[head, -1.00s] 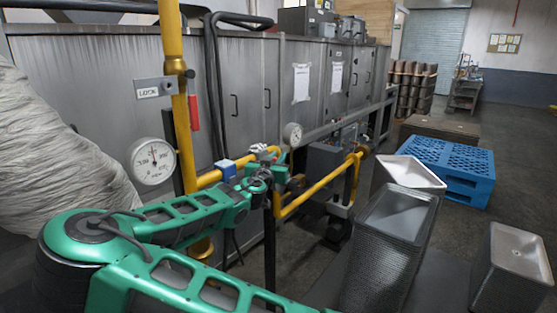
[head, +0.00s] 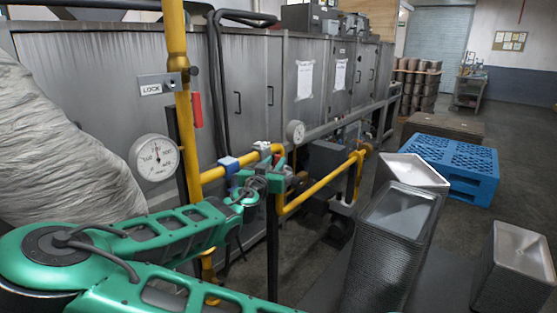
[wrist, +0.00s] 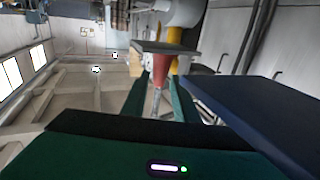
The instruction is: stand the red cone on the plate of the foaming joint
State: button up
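The red cone (wrist: 160,68) shows in the wrist view between the green fingers of my gripper (wrist: 159,88). Its wide end is at the top of that view, against a flat dark grey plate-like piece (wrist: 165,47). I cannot tell whether that piece is the cone's own base or the joint's plate. The fingers flank the cone, but whether they press on it is unclear. In the head view my gripper (head: 268,185) is beside the yellow pipe (head: 325,183), near its clamps, and partly hidden by cables. I cannot make out any foam clearly.
A blue clamp (head: 229,166) and a pressure gauge (head: 155,157) are close to my arm. The long grey oven (head: 255,90) stands behind the pipes. Stacked pans (head: 390,250) and a blue pallet (head: 460,170) are at the right. Open floor lies beyond.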

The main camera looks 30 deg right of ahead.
jog(key=v, duration=0.4)
jog(key=shift+s+a, duration=0.3)
jog(key=shift+s, duration=0.1)
